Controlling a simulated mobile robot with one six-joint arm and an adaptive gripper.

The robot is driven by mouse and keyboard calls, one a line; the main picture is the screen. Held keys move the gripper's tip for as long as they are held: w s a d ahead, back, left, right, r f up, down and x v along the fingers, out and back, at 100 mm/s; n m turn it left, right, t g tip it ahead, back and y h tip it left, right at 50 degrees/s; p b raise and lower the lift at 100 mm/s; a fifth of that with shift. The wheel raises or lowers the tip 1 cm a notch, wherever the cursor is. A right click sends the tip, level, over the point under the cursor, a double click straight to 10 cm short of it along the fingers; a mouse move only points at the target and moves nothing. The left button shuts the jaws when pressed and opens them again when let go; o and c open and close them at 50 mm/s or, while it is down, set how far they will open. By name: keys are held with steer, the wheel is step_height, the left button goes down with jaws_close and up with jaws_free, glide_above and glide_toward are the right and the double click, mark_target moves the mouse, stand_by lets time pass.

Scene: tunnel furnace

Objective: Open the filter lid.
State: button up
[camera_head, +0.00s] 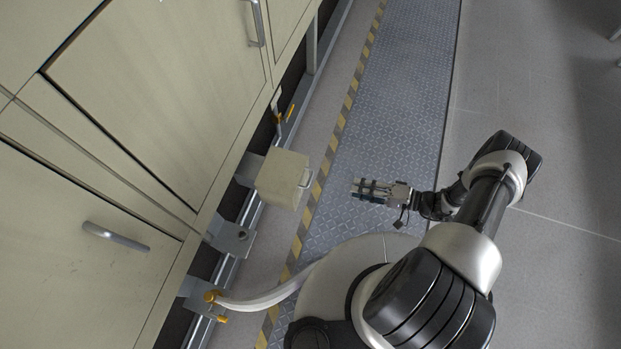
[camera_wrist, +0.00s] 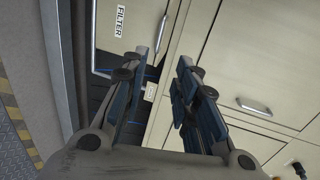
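A cream filter box (camera_head: 283,180) juts out from the lower part of the cabinet in the head view, with a small metal handle (camera_head: 305,178) on its right face. In the wrist view, a cream face with a FILTER label (camera_wrist: 121,20) shows at the top left, partly cut off by the frame. The lid looks shut in the head view. My gripper (camera_head: 358,188) is to the right of the box, apart from it, pointing toward it. In the wrist view my gripper's fingers (camera_wrist: 158,82) are spread, with nothing held between them.
Cabinet doors with metal handles (camera_head: 116,236) fill the left side. Yellow valve levers (camera_head: 215,296) sit low along the cabinet, above and below the box. A black-and-yellow striped edge (camera_head: 335,135) borders the metal tread floor (camera_head: 395,110). Open floor lies to the right.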

mark_target(310, 179)
steer(key=b+x, duration=0.3)
steer(key=x, duration=1.4)
steer(key=shift+a, duration=0.2)
steer(key=shift+c, duration=0.5)
jaws_close()
